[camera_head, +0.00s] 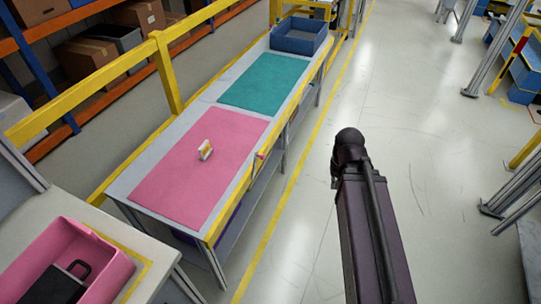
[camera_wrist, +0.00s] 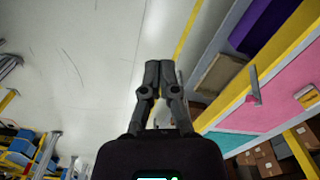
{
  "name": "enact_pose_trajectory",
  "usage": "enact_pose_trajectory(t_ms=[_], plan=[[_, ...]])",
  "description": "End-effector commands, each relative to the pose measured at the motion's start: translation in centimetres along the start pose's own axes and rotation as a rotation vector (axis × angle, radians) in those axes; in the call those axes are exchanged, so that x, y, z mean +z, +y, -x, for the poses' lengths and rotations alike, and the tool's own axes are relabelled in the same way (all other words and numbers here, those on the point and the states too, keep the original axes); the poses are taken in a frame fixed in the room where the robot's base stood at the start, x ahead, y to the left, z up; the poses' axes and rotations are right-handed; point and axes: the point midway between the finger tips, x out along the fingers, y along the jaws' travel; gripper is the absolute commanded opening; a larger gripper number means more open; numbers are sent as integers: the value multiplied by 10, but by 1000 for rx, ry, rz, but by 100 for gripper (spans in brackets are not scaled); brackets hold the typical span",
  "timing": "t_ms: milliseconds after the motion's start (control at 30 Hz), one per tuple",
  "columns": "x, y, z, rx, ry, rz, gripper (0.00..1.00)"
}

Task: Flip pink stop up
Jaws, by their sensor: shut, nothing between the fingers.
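The pink stop (camera_head: 258,156) is a small piece at the yellow front edge of the long table, beside the pink mat (camera_head: 182,184). A small grey and pinkish piece, probably this stop (camera_wrist: 253,84), shows at the same edge in the wrist view. Whether it is flipped up or down is hard to tell at this size. My gripper (camera_wrist: 160,64) is shut and empty, its fingertips together over the floor, left of the table edge and apart from the stop. The head view shows my dark arm, but its fingers cannot be made out there.
A small white and yellow item (camera_head: 205,149) stands on the pink mat. Behind it lie a teal mat (camera_head: 265,84) and a blue bin (camera_head: 299,36). A pink bin (camera_head: 112,254) stands on the near left table. Yellow rails border the long table. The floor right of it is clear.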

Motion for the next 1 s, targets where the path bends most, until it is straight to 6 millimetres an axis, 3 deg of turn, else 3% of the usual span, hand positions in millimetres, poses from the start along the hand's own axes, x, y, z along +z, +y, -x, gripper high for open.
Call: enact_pose_trajectory(t_ms=[367, 700, 1000], plan=[[-36, -30, -52, -202, 17, -39, 0], [-84, -67, -100, -495, 35, -109, 0], [-128, -93, -129, -756, 44, -172, 0]])
